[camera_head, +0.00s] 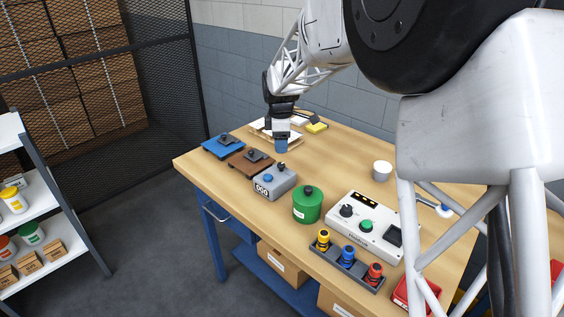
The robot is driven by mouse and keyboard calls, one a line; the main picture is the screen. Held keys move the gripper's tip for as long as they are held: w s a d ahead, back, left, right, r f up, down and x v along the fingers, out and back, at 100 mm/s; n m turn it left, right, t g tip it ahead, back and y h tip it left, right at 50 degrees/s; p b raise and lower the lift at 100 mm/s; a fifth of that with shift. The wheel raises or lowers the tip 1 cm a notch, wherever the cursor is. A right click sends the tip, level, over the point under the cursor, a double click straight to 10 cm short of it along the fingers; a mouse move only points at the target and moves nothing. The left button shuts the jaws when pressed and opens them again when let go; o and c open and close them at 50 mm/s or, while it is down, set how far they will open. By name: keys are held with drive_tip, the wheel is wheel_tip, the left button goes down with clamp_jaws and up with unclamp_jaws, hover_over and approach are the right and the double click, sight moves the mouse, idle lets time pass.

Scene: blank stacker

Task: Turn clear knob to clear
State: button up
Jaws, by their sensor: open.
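A grey counter box (263,188) reading 000 stands near the middle of the bench's front side. It has a blue button (268,178) and a small dark knob (282,168) on top. A white control box (372,230) to the right carries a black knob (346,211) and a green button (366,226). Labels are too small to read, so I cannot tell which knob is the clear knob. My gripper (281,148) points down above the bench, behind the grey box and apart from it. A blue part shows at its tip; the finger gap is hard to see.
A blue plate (219,148) and a brown plate (243,165), each with a dark fitting, lie left. A green canister (307,206) stands between the two boxes. A tray of coloured knobbed pieces (333,256) is in front. A white cup (382,170) stands behind.

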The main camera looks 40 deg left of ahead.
sight(281, 164)
drive_tip(key=shift+f, duration=0.15)
drive_tip(key=shift+f, duration=3.75)
drive_tip(key=c, duration=0.9)
